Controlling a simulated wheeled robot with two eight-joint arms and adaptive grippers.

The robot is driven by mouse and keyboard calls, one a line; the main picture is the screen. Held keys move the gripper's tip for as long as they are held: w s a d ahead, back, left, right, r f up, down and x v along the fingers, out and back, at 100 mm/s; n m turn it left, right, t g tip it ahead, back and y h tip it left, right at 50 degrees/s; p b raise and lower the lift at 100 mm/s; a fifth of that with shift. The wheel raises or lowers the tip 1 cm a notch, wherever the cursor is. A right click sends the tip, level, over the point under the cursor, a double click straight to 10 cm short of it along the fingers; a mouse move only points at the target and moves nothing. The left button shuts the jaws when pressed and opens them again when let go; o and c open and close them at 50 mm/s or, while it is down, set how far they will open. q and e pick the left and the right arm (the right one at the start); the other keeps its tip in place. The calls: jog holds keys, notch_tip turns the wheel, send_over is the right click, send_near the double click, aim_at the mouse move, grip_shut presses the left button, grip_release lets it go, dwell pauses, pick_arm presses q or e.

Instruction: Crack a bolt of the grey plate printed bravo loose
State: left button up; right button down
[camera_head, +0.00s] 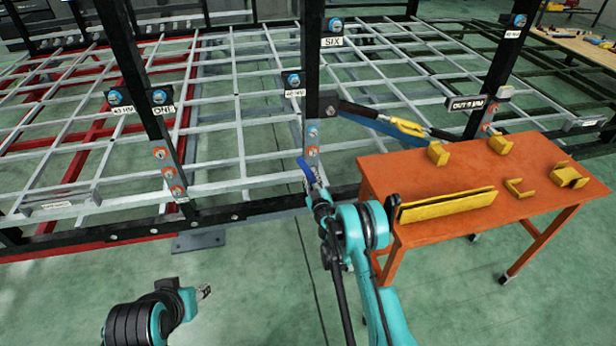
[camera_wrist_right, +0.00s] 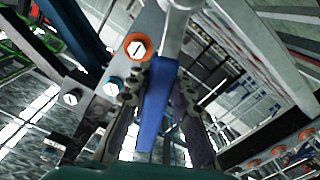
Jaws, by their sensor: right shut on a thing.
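My right gripper (camera_head: 314,190) is shut on a tool with a blue handle (camera_head: 305,168), at the foot of a black post. In the right wrist view the blue handle (camera_wrist_right: 158,105) stands between both fingers, and its grey metal head (camera_wrist_right: 181,12) reaches the top edge. Beside it is a grey plate (camera_wrist_right: 150,22) with an orange-ringed bolt (camera_wrist_right: 137,48) and a blue-ringed bolt (camera_wrist_right: 111,88). This plate also shows in the head view (camera_head: 313,142). I cannot read bravo on any plate. Whether the tool sits on a bolt is unclear. My left gripper (camera_head: 204,292) is low and apart from the frame.
An orange table (camera_head: 440,235) with yellow brackets and a long yellow channel (camera_head: 447,205) stands right of my right arm. Another plate with orange bolts (camera_head: 165,170) is on the post to the left. Black posts and grey grid bars surround the work spot. Floor in front is clear.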

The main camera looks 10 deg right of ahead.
jog(key=shift+s+d+r, duration=0.1)
jog(key=shift+s, duration=0.05)
jog(key=w, duration=0.6)
jog(key=shift+w, duration=0.3)
dwell(0.4)
jog(key=shift+w, duration=0.75)
dwell(1.6)
jog(key=c, duration=2.2)
grip_release()
grip_shut()
jog(key=shift+a+f+n, duration=0.3)
jog(key=shift+a+n, duration=0.4)
jog(key=shift+a, duration=0.05)
